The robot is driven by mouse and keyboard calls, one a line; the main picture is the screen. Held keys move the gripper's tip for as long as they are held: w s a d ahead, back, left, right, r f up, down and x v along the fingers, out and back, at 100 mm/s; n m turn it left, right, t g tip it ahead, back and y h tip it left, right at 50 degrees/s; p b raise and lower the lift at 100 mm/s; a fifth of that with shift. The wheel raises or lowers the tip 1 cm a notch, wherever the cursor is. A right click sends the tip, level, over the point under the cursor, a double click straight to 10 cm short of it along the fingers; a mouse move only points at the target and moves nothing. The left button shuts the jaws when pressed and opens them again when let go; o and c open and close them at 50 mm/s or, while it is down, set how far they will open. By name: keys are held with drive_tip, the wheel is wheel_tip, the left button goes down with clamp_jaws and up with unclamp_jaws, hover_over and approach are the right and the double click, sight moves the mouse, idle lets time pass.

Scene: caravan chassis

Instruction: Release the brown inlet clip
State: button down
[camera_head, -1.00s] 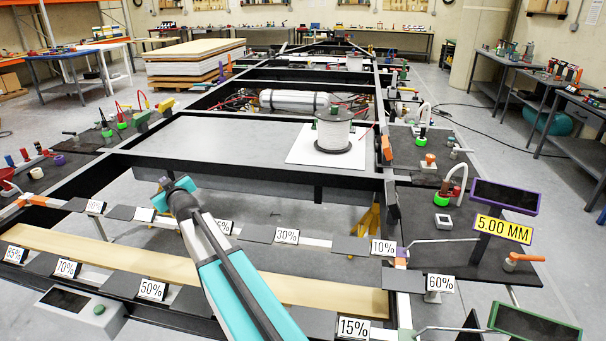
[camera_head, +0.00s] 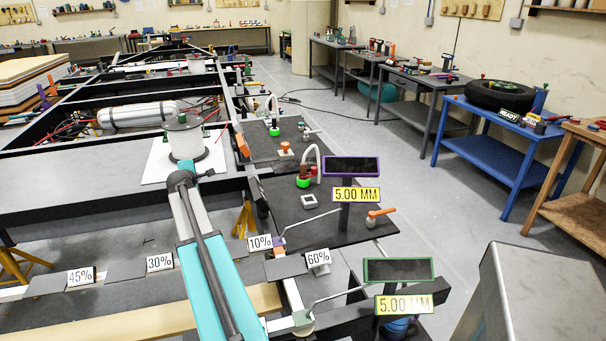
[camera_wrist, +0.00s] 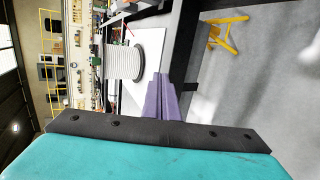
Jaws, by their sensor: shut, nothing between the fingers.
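A small brown part (camera_head: 304,171) sits above a bright green ring beside a white hose, on the dark panel right of the chassis rail. It may be the brown inlet clip, but it is too small to be sure. My gripper (camera_wrist: 160,97) shows in the wrist view as two purple fingers pressed together with nothing between them. It is well apart from the brown part, which I cannot make out in the wrist view. In the head view my teal arm reaches up in front of the white spool, and the fingers cannot be made out.
A white spool (camera_head: 183,141) stands on a white sheet. Two display posts reading 5.00 MM, one purple-framed (camera_head: 351,168) and one green-framed (camera_head: 398,270), stand near the right panels. A blue bench (camera_head: 500,140) with a tyre is at right. A grey box (camera_head: 515,305) is front right. Floor between is clear.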

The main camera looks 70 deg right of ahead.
drive_tip(key=s+d+g+h, duration=0.2)
drive_tip(key=s+d+g, duration=0.2)
drive_tip(key=s+d, duration=0.9)
drive_tip(key=n+g+h+b, duration=0.15)
drive_tip(key=n+g, duration=0.25)
drive_tip(key=n, duration=0.6)
approach(312, 171)
drive_tip(key=a, duration=0.4)
drive_tip(key=shift+w+d+r, duration=0.1)
drive_tip(key=shift+r, duration=0.3)
drive_tip(key=shift+d, duration=0.15)
drive_tip(key=shift+p+x, duration=0.85)
drive_tip(key=shift+x, duration=4.05)
drive_tip(key=shift+w, duration=0.1)
